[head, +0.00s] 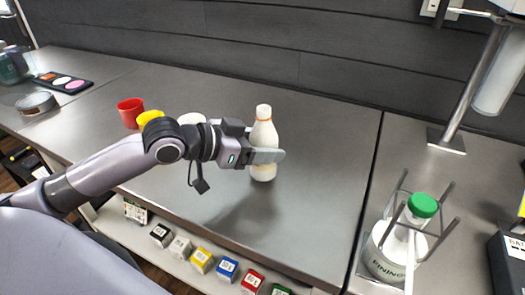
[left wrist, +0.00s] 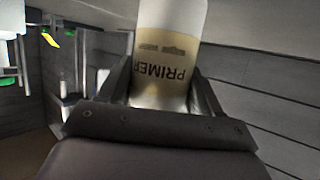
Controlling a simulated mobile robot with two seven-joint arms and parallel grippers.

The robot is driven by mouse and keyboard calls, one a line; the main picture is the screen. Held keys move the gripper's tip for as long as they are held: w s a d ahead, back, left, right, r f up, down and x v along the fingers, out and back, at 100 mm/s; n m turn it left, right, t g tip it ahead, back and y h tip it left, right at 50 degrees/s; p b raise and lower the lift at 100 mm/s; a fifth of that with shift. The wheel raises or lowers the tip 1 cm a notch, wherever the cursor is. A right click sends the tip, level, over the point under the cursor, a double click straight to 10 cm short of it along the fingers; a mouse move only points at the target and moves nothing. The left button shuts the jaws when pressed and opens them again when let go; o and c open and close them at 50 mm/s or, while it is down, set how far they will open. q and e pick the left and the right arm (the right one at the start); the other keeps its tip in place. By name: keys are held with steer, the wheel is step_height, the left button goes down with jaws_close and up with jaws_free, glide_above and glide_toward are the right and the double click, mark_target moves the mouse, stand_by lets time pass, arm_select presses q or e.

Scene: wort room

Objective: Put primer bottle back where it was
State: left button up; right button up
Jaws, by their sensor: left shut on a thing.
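The primer bottle (head: 264,135) is white with an orange band near its cap and stands upright in the head view, over the middle of the steel counter (head: 317,170). A soft shadow lies on the counter below and left of the gripper; I cannot tell for sure whether the bottle's base touches the counter. In the left wrist view the bottle (left wrist: 168,60) sits between the two fingers, with its PRIMER label upside down. My right gripper is not in view.
A red cup (head: 131,112) and a yellow cup (head: 150,117) stand left, beside my arm. A green-capped bottle (head: 387,250) sits in a wire holder on the right counter. Several small coloured boxes (head: 228,268) line a lower shelf. The counter right of the primer bottle is clear.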

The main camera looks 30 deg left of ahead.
arm_select(q)
steer(key=shift+f, duration=0.75)
steer(key=o, duration=1.2)
steer(key=shift+f, duration=0.15)
